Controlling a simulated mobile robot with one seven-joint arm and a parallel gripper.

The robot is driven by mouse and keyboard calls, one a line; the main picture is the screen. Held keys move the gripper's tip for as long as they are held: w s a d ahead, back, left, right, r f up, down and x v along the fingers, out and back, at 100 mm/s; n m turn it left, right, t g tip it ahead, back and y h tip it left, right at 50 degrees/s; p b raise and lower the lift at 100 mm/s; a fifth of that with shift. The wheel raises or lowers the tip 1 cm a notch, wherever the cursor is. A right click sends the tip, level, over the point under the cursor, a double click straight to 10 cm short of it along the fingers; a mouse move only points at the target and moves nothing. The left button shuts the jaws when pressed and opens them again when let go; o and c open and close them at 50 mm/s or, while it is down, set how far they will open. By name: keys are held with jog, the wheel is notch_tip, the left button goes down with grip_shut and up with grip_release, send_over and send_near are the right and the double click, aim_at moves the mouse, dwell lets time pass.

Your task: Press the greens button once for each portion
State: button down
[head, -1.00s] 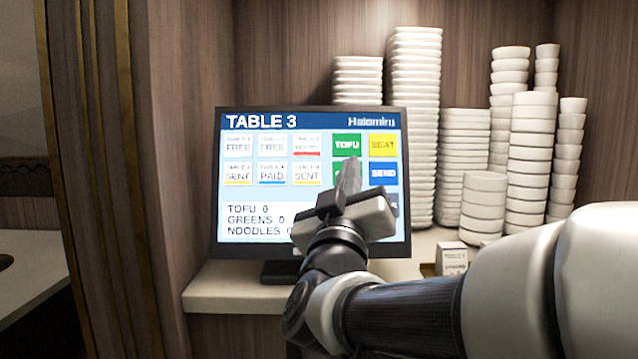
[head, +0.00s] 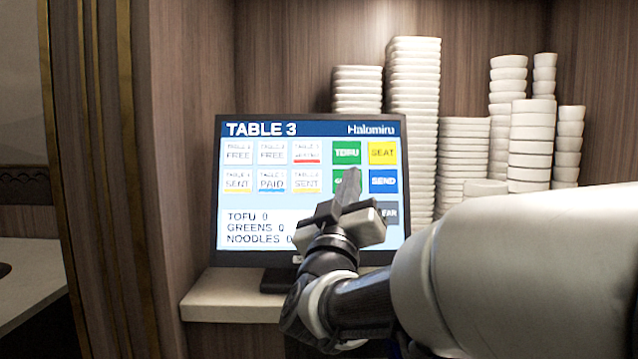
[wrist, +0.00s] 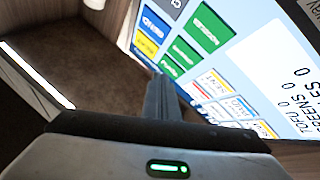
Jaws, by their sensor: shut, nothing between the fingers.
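The touch screen (head: 310,256) stands on a counter and reads TABLE 3. The green greens button (head: 338,184) is right of the screen's middle, below the green TOFU button (head: 346,152), and mostly hidden by my fingers. My gripper (head: 352,174) is shut and empty, its fingertips in front of the greens button. Whether they touch the screen cannot be told. In the wrist view my fingertips (wrist: 160,82) point at the screen near a column of green buttons (wrist: 184,52). The list reads TOFU 0 and GREENS 0; the NOODLES line also ends near 0.
The yellow SEAT button (head: 383,152) and blue SEND button (head: 383,181) are right of the green ones. A grey CLEAR button (head: 389,214) is partly hidden. White table buttons fill the left. Several stacks of white bowls (head: 412,100) stand behind and right of the screen.

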jog(key=shift+w+f+b, duration=0.25)
jog(key=shift+w+f, duration=0.05)
jog(key=shift+w, duration=0.65)
jog(key=shift+w+f+b, duration=0.25)
jog(key=shift+w, duration=0.65)
dwell(0.6)
jog(key=shift+w+f+b, duration=0.1)
jog(key=shift+w+b, duration=0.25)
jog(key=shift+w, duration=0.05)
jog(key=shift+w+f, duration=0.15)
jog(key=shift+w, duration=0.2)
dwell(0.5)
jog(key=shift+s, duration=0.1)
dwell(0.4)
jog(key=shift+s+r+b, duration=0.25)
jog(key=shift+s+b, duration=0.15)
jog(key=shift+s, duration=0.3)
jog(key=s, duration=0.2)
jog(key=s+r, duration=0.1)
jog(key=s, duration=0.1)
jog(key=shift+s+r, duration=0.2)
jog(key=shift+s, duration=0.15)
